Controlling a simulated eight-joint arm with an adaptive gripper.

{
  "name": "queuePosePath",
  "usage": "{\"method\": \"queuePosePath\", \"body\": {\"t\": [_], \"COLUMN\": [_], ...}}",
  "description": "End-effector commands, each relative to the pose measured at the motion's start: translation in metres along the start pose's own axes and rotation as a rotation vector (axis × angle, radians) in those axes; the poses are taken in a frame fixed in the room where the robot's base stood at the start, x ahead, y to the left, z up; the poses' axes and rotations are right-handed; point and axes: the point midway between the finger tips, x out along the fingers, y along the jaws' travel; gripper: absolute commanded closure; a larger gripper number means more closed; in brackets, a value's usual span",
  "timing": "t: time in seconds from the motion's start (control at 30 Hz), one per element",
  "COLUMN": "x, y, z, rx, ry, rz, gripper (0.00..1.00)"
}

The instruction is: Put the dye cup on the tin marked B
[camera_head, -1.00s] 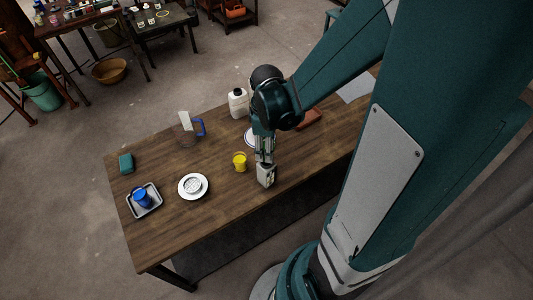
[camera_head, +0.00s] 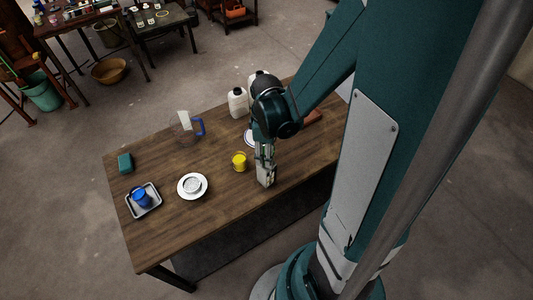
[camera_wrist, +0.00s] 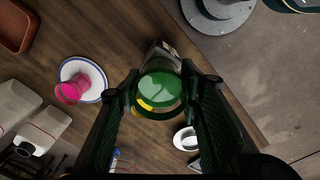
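A see-through cup with green dye (camera_wrist: 160,88) is between the fingers of my gripper (camera_wrist: 160,72) in the wrist view. Both fingers appear to press against its sides. In the head view my gripper (camera_head: 265,166) points down near the table's front edge, with a pale body at its tips. A small pale label shows past the cup in the wrist view; I cannot read it. A yellow tin-like vessel (camera_head: 239,161) stands just left of my gripper. A pink cup (camera_wrist: 71,92) is on a blue-rimmed plate (camera_wrist: 98,72). No letter B is legible.
On the wooden table (camera_head: 215,225) are a white plate with a dish (camera_head: 192,186), a blue cup (camera_head: 142,198) in a grey tray (camera_head: 154,209), a teal block (camera_head: 125,163), a blue-handled jug (camera_head: 185,127) and white bottles (camera_head: 237,103).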

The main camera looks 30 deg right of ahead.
Motion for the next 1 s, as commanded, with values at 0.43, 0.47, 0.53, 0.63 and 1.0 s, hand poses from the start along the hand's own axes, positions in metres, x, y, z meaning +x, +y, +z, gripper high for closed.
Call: {"method": "queuePosePath", "body": {"t": [0.43, 0.47, 0.53, 0.63, 1.0], "x": [-0.001, -0.001, -0.002, -0.005, -0.03], "y": [0.0, 0.0, 0.0, 0.0, 0.0], "z": [0.0, 0.0, 0.0, 0.0, 0.0], "rx": [0.0, 0.0, 0.0, 0.0, 0.0], "ry": [0.0, 0.0, 0.0, 0.0, 0.0], "rz": [0.0, 0.0, 0.0, 0.0, 0.0], "gripper": [0.5, 0.5, 0.5, 0.5, 0.5]}}
